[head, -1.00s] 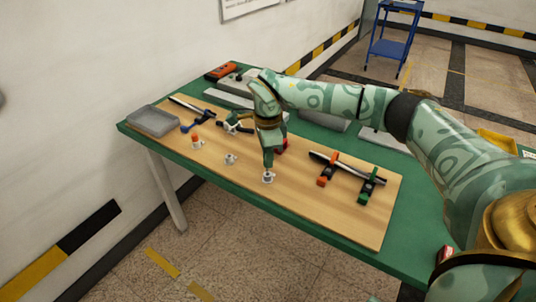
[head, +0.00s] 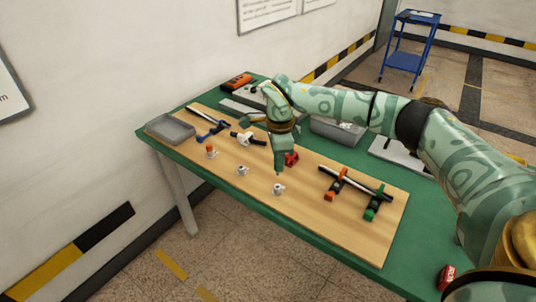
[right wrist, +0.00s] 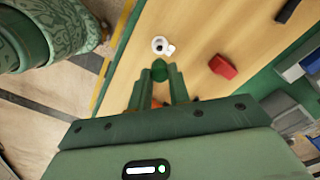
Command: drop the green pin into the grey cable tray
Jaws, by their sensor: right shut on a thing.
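My right gripper (head: 279,170) points down over the board, just above a white ring-shaped holder (head: 278,189). In the right wrist view its fingers (right wrist: 159,82) are shut on the green pin (right wrist: 159,70), whose rounded green end shows between the fingertips. The white holder (right wrist: 160,45) appears beyond the pin, apart from it. In the head view the pin is too small and covered to make out clearly. A shallow grey tray (head: 170,128), the cable tray by its look, lies at the table's left end, well left of the gripper. My left gripper is out of view.
Two more white holders stand on the board, one plain (head: 242,170) and one with an orange pin (head: 211,151). A red block (right wrist: 222,66) is beside the gripper. Orange (head: 335,186) and green (head: 377,203) clamps hold a dark bar at right. A grey bin (head: 338,131) stands behind.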

